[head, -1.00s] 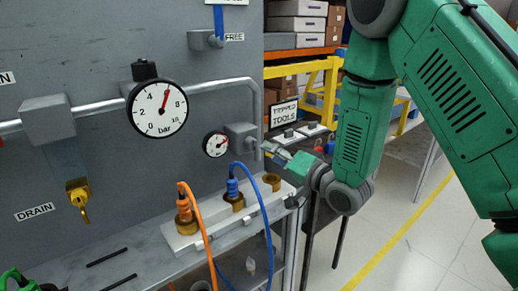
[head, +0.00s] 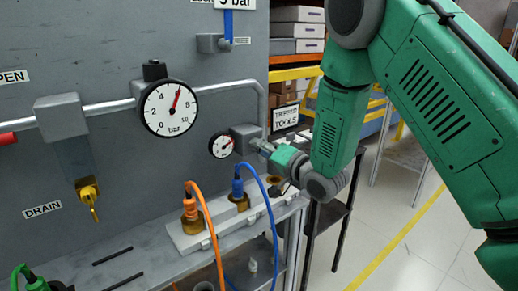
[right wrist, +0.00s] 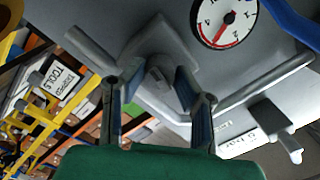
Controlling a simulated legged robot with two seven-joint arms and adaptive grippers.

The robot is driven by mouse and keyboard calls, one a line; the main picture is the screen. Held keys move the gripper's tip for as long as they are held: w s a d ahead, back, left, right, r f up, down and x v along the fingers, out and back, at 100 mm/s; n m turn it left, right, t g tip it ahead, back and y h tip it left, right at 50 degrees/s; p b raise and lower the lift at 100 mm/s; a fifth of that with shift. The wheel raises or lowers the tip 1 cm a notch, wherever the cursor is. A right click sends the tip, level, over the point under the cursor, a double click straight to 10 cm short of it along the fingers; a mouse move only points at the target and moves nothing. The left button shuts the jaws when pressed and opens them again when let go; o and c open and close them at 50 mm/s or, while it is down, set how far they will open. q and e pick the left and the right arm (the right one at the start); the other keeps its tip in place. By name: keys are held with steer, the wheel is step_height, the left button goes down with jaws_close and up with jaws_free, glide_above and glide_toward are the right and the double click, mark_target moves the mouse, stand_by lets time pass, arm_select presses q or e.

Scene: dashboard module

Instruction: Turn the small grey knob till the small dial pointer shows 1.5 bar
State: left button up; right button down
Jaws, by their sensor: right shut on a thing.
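The small grey knob (right wrist: 160,78) sticks out from a grey valve block (head: 243,138) on the panel. My right gripper (head: 264,146) reaches it from the right, its two fingers on either side of the knob in the right wrist view (right wrist: 155,88), shut on it. The small dial (head: 221,145) is just left of the block; its red pointer leans to the upper right, but its numbers are too small to read there. A dial (right wrist: 226,20) with a red arc, cut off at the top, shows in the right wrist view. A green and black part of my left arm (head: 30,280) shows at the lower left edge.
A large bar gauge (head: 169,108) is above left of the small dial. Below the knob, orange (head: 204,220) and blue (head: 264,200) hoses rise from brass fittings on a pale block (head: 190,238). A yellow drain valve (head: 88,195) is at left. A "Tested tools" sign (head: 285,118) stands behind.

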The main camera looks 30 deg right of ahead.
arm_select(q)
steer(key=shift+d+r+p, duration=0.2)
steer(key=shift+r+p, duration=0.35)
arm_select(e)
steer(key=shift+w+n+g+h, duration=0.15)
steer(key=shift+n+h, duration=0.2)
steer(key=shift+n, duration=4.35)
steer(key=shift+s+n+g+h, duration=0.15)
steer(key=shift+n+h, duration=0.2)
steer(key=shift+n, duration=4.35)
steer(key=shift+w, duration=0.1)
steer(key=c, duration=1.3)
jaws_free()
steer(key=shift+o, duration=0.2)
